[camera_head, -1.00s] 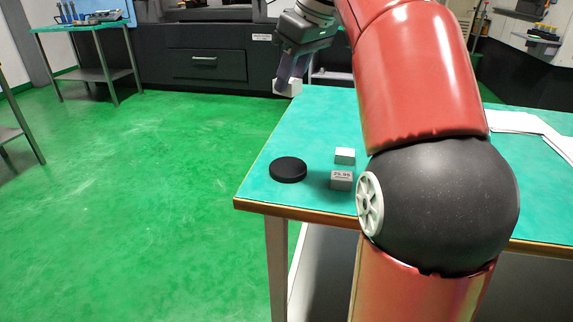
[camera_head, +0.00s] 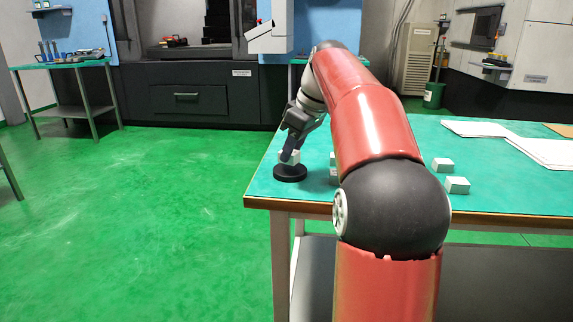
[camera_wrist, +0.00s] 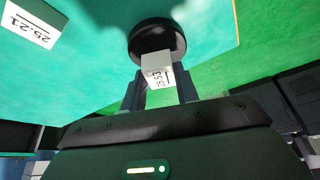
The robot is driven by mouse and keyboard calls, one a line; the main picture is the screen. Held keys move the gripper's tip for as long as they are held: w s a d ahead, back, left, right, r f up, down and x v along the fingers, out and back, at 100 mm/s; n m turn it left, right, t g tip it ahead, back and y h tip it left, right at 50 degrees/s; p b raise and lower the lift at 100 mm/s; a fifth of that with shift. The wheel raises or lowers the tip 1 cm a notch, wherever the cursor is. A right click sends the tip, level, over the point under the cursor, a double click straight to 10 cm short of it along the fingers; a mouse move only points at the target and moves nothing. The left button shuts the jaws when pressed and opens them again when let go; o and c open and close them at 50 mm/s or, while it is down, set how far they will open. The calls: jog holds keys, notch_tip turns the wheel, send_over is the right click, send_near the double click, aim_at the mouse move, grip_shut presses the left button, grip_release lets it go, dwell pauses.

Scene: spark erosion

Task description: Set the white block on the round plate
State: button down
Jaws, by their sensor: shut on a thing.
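The white block (camera_head: 290,157) is held between the fingers of my gripper (camera_head: 291,149), directly over the black round plate (camera_head: 290,174) near the table's left edge. In the wrist view, the white block (camera_wrist: 158,66) shows a printed number on its face. My gripper (camera_wrist: 160,88) is shut on it, one finger on each side. The round plate (camera_wrist: 152,38) lies just beyond the block, which overlaps its near edge in that view. I cannot tell whether the block's underside touches the plate.
Another white block (camera_head: 333,172) is partly hidden behind my arm, close to the plate's right. Two more blocks (camera_head: 443,164) (camera_head: 457,185) stand right of my arm. A numbered block (camera_wrist: 34,24) shows in the wrist view. White papers (camera_head: 478,129) lie farther back on the green table (camera_head: 400,140).

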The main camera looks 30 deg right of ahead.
jog(key=shift+a+f+b, duration=0.1)
jog(key=shift+f+b, duration=0.2)
jog(key=shift+f, duration=0.5)
jog(key=shift+r, duration=0.1)
jog(key=c, duration=1.1)
grip_release()
jog(key=shift+o, duration=0.2)
